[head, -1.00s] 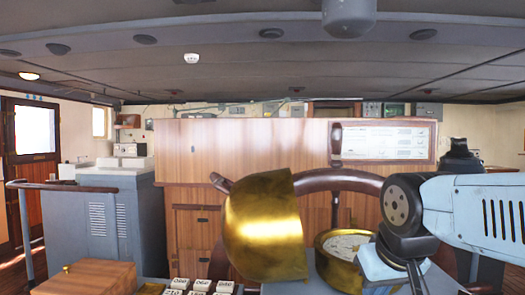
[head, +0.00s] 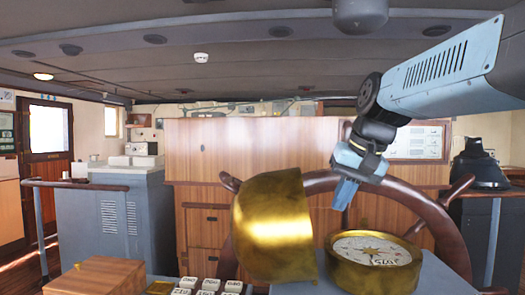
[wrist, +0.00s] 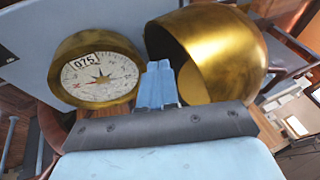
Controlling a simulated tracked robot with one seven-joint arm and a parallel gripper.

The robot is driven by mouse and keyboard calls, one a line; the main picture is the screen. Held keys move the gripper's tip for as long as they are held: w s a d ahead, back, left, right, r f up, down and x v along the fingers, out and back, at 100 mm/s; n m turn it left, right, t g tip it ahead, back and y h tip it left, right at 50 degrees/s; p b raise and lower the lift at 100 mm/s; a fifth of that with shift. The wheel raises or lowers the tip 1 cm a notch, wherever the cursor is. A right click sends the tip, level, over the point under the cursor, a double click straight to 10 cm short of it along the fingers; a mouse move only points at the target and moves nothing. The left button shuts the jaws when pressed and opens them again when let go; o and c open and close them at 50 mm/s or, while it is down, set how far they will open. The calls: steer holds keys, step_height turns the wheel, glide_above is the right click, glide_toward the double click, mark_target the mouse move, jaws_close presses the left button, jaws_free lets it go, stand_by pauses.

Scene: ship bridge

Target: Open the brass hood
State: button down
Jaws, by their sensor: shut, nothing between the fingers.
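The brass hood (head: 270,222) is tipped up on the left of the compass (head: 374,262), and the compass dial is uncovered. In the wrist view the hood (wrist: 215,45) shows its hollow inside, next to the round compass (wrist: 95,70) with its brass rim and white dial. My gripper (head: 343,193) is above the compass, right of the hood, pointing down. Its fingers (wrist: 160,72) look closed together and empty. In the head view a gap shows between the fingers and the hood.
A wooden ship's wheel (head: 440,225) stands just behind the hood and compass. A wooden box (head: 105,276) and several white lettered tiles (head: 207,286) lie at the front left. A dark object (head: 479,165) stands on a cabinet at the right. Open air surrounds my gripper above the compass.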

steer(key=w+a+r+g+y, duration=0.3)
steer(key=w+r+y, duration=0.3)
steer(key=w+r, duration=1.15)
glide_above(272, 172)
step_height(272, 172, down, 9)
steer(key=shift+w+r, duration=0.1)
